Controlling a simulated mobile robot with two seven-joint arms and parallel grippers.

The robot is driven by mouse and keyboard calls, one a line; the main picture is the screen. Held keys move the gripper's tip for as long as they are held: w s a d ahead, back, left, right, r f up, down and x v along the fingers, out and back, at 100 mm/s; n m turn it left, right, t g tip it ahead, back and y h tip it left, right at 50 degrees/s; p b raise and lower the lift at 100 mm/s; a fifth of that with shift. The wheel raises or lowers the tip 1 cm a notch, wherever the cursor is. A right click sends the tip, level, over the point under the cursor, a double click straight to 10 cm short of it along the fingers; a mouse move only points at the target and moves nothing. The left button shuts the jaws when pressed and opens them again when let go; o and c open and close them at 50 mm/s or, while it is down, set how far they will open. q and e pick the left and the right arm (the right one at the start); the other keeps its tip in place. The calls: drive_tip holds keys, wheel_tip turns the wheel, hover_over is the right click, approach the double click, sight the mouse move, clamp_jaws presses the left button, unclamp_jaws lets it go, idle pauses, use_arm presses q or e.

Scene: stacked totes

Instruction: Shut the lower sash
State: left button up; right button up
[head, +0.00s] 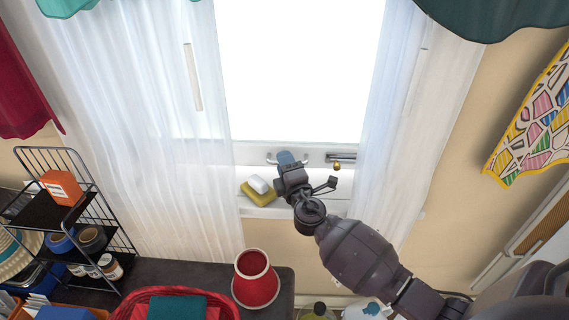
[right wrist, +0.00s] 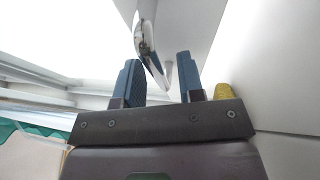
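The window's lower sash shows its white bottom rail (head: 315,150) behind the curtains, with bright glass above it. A metal pull handle (head: 272,158) sits on the rail and also shows in the right wrist view (right wrist: 146,38). My right gripper (head: 287,158) is at this handle. In the right wrist view its two blue fingertips (right wrist: 160,76) are apart, with the handle between them and gaps visible on the sides. The gripper partly hides the handle in the head view. I cannot tell how large any gap under the sash is. My left gripper is not in view.
A yellow sponge (head: 257,196) with a white block (head: 258,184) lies on the sill, left of my right gripper. A brass knob (head: 337,166) is to its right. White curtains (head: 170,130) hang at both sides.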

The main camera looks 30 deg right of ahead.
drive_tip(key=v, duration=1)
drive_tip(key=shift+s, duration=0.25)
drive_tip(key=shift+f, duration=0.15)
